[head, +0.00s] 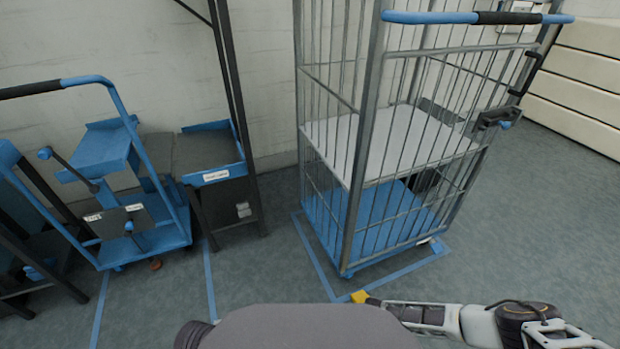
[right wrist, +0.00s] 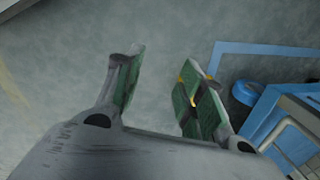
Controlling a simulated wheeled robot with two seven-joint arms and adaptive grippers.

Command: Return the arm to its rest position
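My right arm (head: 470,322) lies low across the bottom right of the head view, in front of the cage trolley. In the right wrist view my right gripper (right wrist: 164,68) has its two green-padded fingers apart, with only grey floor between them. It holds nothing. Its fingers point over the floor close to the blue floor line and the blue base of a trolley. My left arm and left gripper do not show in either view.
A wire cage trolley (head: 345,190) with a blue base and white shelf stands inside blue floor lines (head: 320,262). A blue trolley (head: 150,238) and a dark stand (head: 205,150) are at left. Free floor (head: 540,220) lies at right.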

